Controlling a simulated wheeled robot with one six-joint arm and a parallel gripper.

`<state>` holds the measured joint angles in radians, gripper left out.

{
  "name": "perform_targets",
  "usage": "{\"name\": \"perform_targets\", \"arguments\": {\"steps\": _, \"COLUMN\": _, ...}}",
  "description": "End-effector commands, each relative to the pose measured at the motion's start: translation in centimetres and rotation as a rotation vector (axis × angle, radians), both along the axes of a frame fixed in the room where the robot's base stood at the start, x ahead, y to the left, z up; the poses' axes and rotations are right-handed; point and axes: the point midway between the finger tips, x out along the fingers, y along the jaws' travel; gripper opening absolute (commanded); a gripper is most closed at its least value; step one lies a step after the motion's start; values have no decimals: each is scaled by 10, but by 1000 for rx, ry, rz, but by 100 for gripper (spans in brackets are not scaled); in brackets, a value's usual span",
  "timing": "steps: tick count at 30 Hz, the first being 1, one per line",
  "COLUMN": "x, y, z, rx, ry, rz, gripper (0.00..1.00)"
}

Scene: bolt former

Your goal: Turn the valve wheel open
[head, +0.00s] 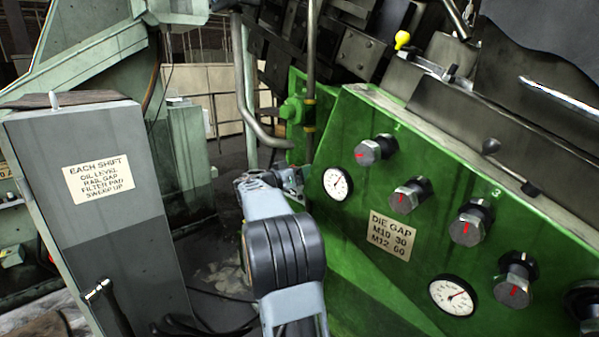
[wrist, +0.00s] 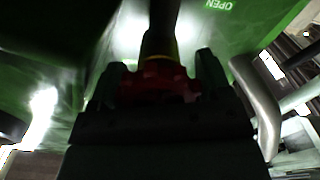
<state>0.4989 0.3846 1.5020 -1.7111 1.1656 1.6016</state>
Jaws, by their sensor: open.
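The valve wheel (wrist: 158,82) is dark red in the wrist view, with a yellow band and a dark pipe behind it. My gripper (wrist: 160,74) is open, with one finger on each side of the wheel. The wheel lies between the fingers or just beyond them; shadow hides whether they touch. In the head view my gripper (head: 291,178) is beside the green panel, low by the vertical pipe (head: 310,60). The wheel cannot be made out there. An "OPEN" label (wrist: 219,4) shows upside down on the green surface in the wrist view.
The green panel (head: 380,275) with several knobs and gauges stands close to the right of my arm. A grey cabinet (head: 90,215) stands at left. A bent grey pipe (head: 252,110) rises behind my gripper; a pipe (wrist: 262,105) also shows at right in the wrist view.

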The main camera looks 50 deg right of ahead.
Motion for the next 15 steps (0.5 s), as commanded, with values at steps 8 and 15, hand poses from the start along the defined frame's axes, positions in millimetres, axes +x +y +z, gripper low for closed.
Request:
{"name": "perform_targets", "arguments": {"steps": 8, "x": 0, "y": -1, "z": 0, "rx": 0, "ry": 0, "rz": 0, "gripper": 69}}
{"name": "perform_targets", "arguments": {"steps": 15, "x": 0, "y": 0, "z": 0, "rx": 0, "ry": 0, "rz": 0, "gripper": 46}}
